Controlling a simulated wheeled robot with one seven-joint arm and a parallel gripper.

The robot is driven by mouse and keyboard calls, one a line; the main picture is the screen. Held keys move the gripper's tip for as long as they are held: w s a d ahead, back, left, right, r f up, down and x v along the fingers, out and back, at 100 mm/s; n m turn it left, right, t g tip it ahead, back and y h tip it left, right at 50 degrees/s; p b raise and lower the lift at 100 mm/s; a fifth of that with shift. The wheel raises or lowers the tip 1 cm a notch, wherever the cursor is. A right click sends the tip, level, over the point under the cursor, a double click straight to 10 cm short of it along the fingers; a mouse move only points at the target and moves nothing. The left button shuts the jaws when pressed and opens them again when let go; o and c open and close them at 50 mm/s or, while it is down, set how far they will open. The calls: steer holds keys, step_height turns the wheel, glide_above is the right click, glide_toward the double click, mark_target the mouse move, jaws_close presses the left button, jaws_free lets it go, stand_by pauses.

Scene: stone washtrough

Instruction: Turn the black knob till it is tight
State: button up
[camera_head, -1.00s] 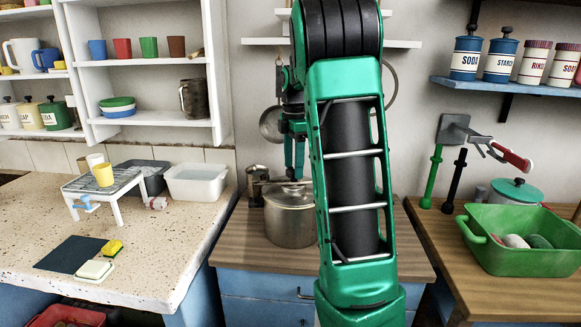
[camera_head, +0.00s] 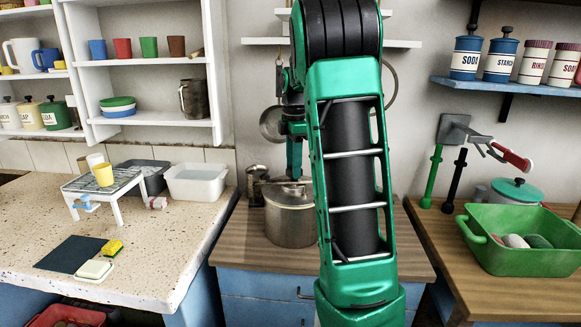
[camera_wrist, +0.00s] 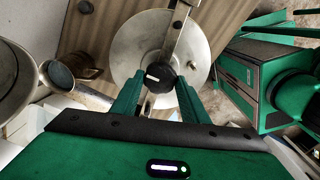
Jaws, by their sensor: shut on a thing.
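The black knob (camera_wrist: 158,77), with a white mark on its face, sits in the middle of the round metal lid (camera_wrist: 133,45) in the wrist view. My gripper (camera_wrist: 158,83) has one finger on each side of the knob and is shut on it. In the head view the metal pot (camera_head: 290,222) stands on the wooden counter. My gripper (camera_head: 294,176) points down just above the pot's lid there. The knob is hidden or too small to make out in the head view.
A bar (camera_wrist: 176,25) crosses the lid. A dark metal item (camera_head: 256,185) stands close behind the pot. A green basin (camera_head: 520,245) is at the right, a white tub (camera_head: 196,183) at the left. The wooden counter (camera_head: 262,258) before the pot is clear.

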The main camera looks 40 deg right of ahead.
steer(key=m, duration=0.5)
steer(key=shift+m, duration=0.4)
steer(key=m, duration=1.2)
steer(key=shift+d+m, duration=0.1)
steer(key=shift+m, duration=3.4)
steer(key=o, duration=1.1)
steer(key=shift+r, duration=0.15)
